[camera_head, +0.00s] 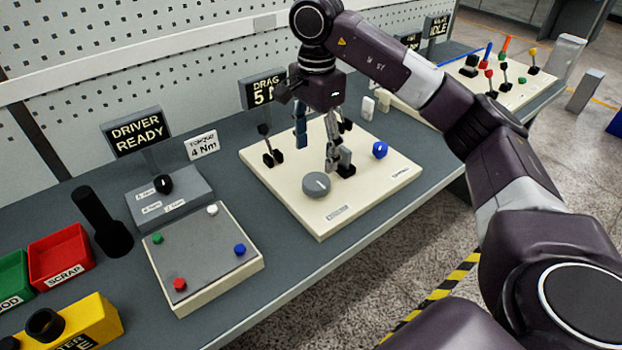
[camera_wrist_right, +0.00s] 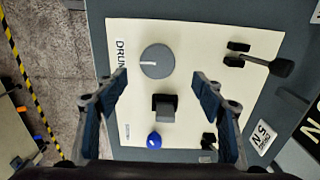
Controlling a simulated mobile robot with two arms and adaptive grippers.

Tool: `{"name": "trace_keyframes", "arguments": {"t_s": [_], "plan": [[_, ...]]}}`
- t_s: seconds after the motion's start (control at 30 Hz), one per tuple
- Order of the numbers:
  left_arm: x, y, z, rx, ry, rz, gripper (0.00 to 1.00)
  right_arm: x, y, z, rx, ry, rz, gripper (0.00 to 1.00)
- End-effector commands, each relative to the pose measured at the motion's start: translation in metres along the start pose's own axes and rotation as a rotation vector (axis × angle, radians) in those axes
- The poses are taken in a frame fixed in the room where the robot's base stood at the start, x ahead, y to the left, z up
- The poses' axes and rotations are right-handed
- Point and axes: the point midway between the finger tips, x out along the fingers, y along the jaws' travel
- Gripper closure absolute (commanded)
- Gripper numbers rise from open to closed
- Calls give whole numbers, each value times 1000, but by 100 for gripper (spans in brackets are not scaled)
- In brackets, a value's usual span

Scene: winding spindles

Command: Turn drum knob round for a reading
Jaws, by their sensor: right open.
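The drum knob (camera_head: 316,185) is a round grey knob with a white mark, near the front of a cream board (camera_head: 285,205). In the right wrist view the knob (camera_wrist_right: 157,61) lies just past the fingertips, roughly centred between them, and its white mark points left. My right gripper (camera_head: 316,145) hangs fingers down over the board, behind the knob in the head view. In the wrist view its blue-padded fingers (camera_wrist_right: 162,78) are spread wide and empty. My left gripper is out of view.
The board also carries a blue knob (camera_head: 380,150), a black lever (camera_head: 271,158) and a dark block (camera_wrist_right: 164,106). A grey panel with coloured pegs (camera_head: 200,255) stands to the left. Another board with levers (camera_head: 510,92) is at the far right.

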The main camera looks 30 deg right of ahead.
Motion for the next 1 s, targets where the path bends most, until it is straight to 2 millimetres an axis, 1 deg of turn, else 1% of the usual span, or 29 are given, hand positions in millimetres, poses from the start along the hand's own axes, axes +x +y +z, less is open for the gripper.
{"name": "trace_keyframes", "arguments": {"t_s": [0.23, 0.4, 0.5, 0.67, 0.9, 0.93, 1.0], "plan": [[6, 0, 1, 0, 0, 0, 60, 27, 1, 1, -2, -2, 4, 37], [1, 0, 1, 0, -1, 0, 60, 53, 2, 0, -1, 1, 4, 37], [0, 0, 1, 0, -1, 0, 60, 65, 1, 0, -1, -1, 3, 37], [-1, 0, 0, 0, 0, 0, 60, 74, 0, 0, -1, 0, 0, 37], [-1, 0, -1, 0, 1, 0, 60, 76, 0, 0, -1, 0, -1, 37], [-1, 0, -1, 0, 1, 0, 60, 76, 0, 0, -1, 0, -1, 38], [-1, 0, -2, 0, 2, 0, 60, 76, 0, 0, -1, 0, -1, 46]]}}
